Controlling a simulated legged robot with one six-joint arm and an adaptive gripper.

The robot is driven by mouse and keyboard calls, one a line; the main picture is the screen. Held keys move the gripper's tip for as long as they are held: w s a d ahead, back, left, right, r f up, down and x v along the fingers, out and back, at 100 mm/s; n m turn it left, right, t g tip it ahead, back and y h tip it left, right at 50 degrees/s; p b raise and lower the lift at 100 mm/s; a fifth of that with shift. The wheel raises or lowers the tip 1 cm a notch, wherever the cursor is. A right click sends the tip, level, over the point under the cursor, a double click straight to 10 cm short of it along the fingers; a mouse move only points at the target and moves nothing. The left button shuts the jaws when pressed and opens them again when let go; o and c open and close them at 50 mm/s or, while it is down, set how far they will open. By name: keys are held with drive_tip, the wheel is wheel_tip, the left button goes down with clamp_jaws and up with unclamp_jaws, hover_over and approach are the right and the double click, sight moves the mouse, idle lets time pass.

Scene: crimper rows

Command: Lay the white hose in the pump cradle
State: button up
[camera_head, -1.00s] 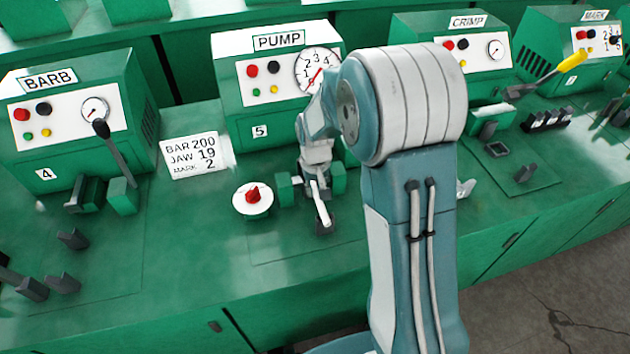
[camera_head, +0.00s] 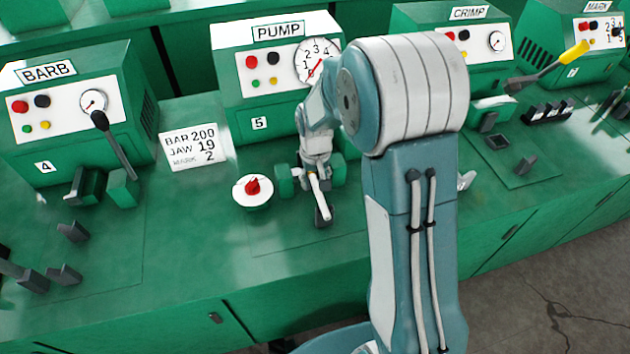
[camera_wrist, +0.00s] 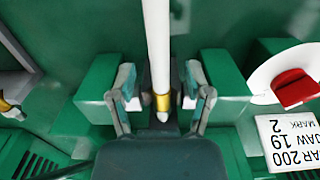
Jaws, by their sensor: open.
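The white hose (camera_wrist: 157,35) runs down the middle of the wrist view and ends in a brass-coloured band and pale tip. It lies between two green blocks of the pump cradle (camera_wrist: 98,88), over a dark part there. In the head view the hose (camera_head: 316,186) extends towards the front, over a dark support (camera_head: 323,216). My gripper (camera_wrist: 161,86) is open, one finger on each side of the banded end, with gaps between fingers and hose. It also shows in the head view (camera_head: 316,160), partly hidden. How firmly the hose rests in the cradle cannot be told.
The pump machine (camera_head: 240,90) stands behind the cradle. A red knob on a white dial (camera_head: 252,189) sits just left of it. A white sign (camera_head: 195,148) stands farther left. The barb machine (camera_head: 120,75) and crimp machine (camera_head: 488,80) flank the pump station.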

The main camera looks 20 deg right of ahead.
wheel_tip(320, 180, up, 11)
idle(0.3)
idle(0.5)
drive_tip(key=s+r+t, duration=0.2)
drive_tip(key=s+r, duration=0.3)
drive_tip(key=s, duration=0.6)
drive_tip(key=s+r+t, duration=0.3)
drive_tip(key=s+r, duration=0.3)
drive_tip(key=s, duration=0.6)
drive_tip(key=shift+t, duration=0.3)
drive_tip(key=shift+r, duration=0.1)
idle(0.8)
